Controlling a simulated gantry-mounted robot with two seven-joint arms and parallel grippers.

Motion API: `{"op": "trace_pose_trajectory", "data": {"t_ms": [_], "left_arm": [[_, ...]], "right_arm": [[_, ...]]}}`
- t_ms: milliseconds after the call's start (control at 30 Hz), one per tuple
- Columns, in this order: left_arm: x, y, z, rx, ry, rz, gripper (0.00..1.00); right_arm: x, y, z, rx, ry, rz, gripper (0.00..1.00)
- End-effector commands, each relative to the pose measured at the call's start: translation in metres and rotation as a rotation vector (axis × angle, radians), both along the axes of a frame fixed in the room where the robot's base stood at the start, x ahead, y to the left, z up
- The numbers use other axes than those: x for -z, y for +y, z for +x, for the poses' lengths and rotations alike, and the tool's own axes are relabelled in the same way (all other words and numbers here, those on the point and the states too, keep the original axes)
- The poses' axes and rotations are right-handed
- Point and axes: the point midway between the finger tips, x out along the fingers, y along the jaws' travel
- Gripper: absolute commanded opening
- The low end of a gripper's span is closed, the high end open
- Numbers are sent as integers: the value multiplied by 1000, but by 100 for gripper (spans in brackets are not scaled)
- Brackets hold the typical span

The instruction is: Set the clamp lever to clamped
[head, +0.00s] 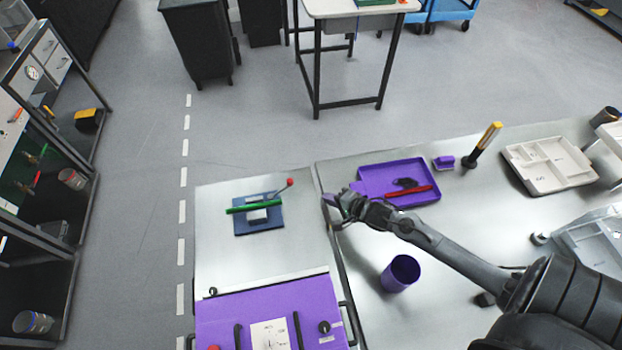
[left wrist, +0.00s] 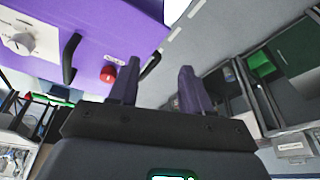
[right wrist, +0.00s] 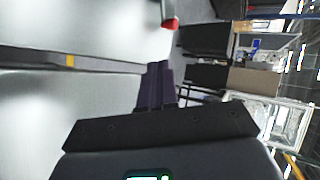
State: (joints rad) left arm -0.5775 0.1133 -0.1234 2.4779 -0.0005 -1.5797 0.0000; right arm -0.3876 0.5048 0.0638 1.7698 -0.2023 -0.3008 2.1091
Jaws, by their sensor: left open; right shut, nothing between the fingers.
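The clamp stands on the left table in the head view, a blue base (head: 259,222) with a green bar (head: 252,205) across it. Its lever (head: 283,189) slants up to the right and ends in a red knob (head: 290,182). In the right wrist view the red knob (right wrist: 170,24) shows at the top, beyond my fingers. My right gripper (head: 328,199) is shut and empty, to the right of the knob and apart from it. My left gripper (left wrist: 157,85) is open and empty; it shows only in its own wrist view, near a purple panel with a red button.
A purple panel (head: 260,302) with handles and a dial fills the left table's front. On the right table are a purple tray (head: 367,177) with a red tool, a purple cup (head: 400,273), a yellow-handled tool (head: 489,137) and a beige tray (head: 540,180).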

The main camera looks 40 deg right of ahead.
Motion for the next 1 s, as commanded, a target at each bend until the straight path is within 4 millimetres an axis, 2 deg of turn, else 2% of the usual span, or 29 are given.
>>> {"op": "trace_pose_trajectory", "data": {"t_ms": [33, 200, 733, 867, 1000], "left_arm": [[9, 1, 0, -1, 0, 3, 48], [15, 6, -1, 0, 2, 15, 48], [14, 2, -1, -1, 0, 5, 48], [15, 1, -1, -4, 0, 0, 48], [18, 1, -1, -4, 0, 0, 48]], "right_arm": [[4, -2, 4, -4, -8, -8, 0], [3, -4, 10, -6, -19, -15, 0], [5, -3, 14, -6, -20, -15, 0], [10, -3, 24, -6, -20, -15, 0], [20, -2, 42, -6, -21, -16, 0]]}}
